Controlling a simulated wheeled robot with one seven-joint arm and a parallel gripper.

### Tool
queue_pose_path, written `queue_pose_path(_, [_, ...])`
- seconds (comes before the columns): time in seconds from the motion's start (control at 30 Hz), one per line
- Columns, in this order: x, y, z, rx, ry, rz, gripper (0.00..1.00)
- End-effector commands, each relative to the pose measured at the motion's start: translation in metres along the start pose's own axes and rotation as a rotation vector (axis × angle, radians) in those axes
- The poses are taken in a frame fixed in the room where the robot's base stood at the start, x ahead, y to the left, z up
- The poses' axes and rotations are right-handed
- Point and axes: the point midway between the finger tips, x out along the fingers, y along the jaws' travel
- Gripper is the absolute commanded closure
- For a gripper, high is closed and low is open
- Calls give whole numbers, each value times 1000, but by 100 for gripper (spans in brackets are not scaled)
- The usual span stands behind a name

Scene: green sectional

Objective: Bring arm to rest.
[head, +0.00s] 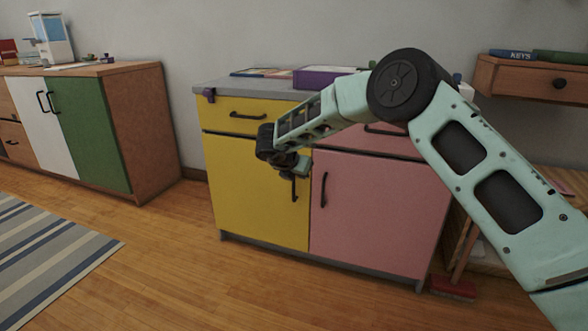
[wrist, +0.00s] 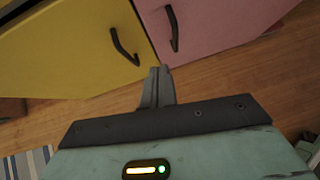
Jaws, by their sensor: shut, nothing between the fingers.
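My mint-green arm reaches in from the right of the head view and bends at a large dark joint. My gripper (head: 290,168) hangs at its end, in front of the yellow cabinet door (head: 240,190). In the wrist view, the grey fingers of my gripper (wrist: 160,72) are together with nothing between them. Behind the fingers in that view are the yellow door's dark handle (wrist: 124,46) and the pink door's handle (wrist: 172,28). The gripper holds nothing. Whether the fingers touch the cabinet is hard to tell.
The cabinet has a grey top (head: 240,86) carrying a purple box (head: 318,77). A green and white cabinet (head: 95,125) stands at left. A wooden shelf (head: 520,80) with books is at right. A striped rug (head: 50,250) lies on open wooden floor.

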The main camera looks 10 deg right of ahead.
Motion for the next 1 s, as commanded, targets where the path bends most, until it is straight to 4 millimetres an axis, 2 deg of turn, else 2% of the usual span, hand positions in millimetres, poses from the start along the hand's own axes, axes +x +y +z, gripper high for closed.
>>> queue_pose_path(0.07, [-18, 10, 5, -78, -27, 57, 100])
queue_pose_path(0.17, [-56, 33, 12, -306, -106, 200, 100])
queue_pose_path(0.27, [-118, 61, 9, -664, -238, 393, 100])
queue_pose_path(0.3, [-146, 69, 2, -828, -301, 471, 100])
queue_pose_path(0.37, [-186, 76, -12, -1073, -400, 577, 100])
queue_pose_path(0.43, [-232, 76, -36, -1360, -520, 688, 100])
queue_pose_path(0.5, [-272, 64, -65, -1644, -641, 786, 100])
queue_pose_path(0.57, [-302, 47, -92, -1886, -747, 860, 100])
queue_pose_path(0.6, [-319, 32, -110, -2043, -817, 905, 100])
queue_pose_path(0.67, [-341, 5, -137, -2275, -920, 968, 100])
queue_pose_path(0.7, [-352, -16, -154, -2425, -985, 1009, 100])
queue_pose_path(0.77, [-365, -50, -178, -2645, -1080, 1067, 100])
queue_pose_path(0.8, [-371, -75, -192, 2674, 1095, -1060, 100])
queue_pose_path(0.9, [-378, -136, -219, 2378, 970, -918, 100])
queue_pose_path(1.0, [-378, -191, -235, 2133, 863, -818, 100])
